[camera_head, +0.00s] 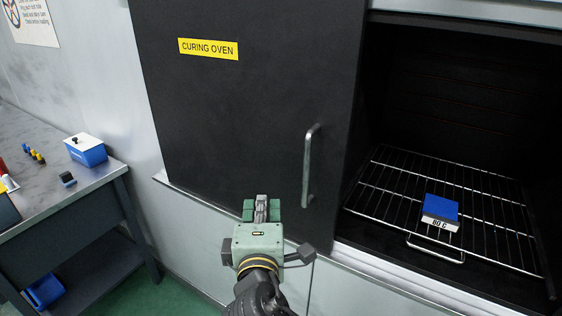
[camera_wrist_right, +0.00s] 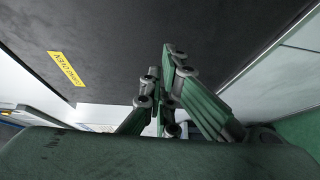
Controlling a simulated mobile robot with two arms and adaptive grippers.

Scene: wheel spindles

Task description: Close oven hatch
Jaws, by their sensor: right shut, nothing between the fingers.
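The black oven hatch (camera_head: 235,110) is a sliding panel with a yellow "CURING OVEN" label and a vertical metal handle (camera_head: 309,165) near its right edge. It stands to the left and leaves the right part of the oven opening (camera_head: 455,90) uncovered. My right gripper (camera_head: 262,203) is shut and empty in front of the hatch's lower part, left of and below the handle. In the right wrist view its fingers (camera_wrist_right: 170,60) point toward the dark hatch (camera_wrist_right: 130,35). I cannot tell whether they touch it. My left gripper is not in view.
Inside the oven a wire rack (camera_head: 400,190) holds a blue block (camera_head: 440,209) marked "80 C". The rack's front handle lies near the white sill (camera_head: 390,270). A grey workbench (camera_head: 60,195) with a blue box (camera_head: 86,150) and small items stands at the left.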

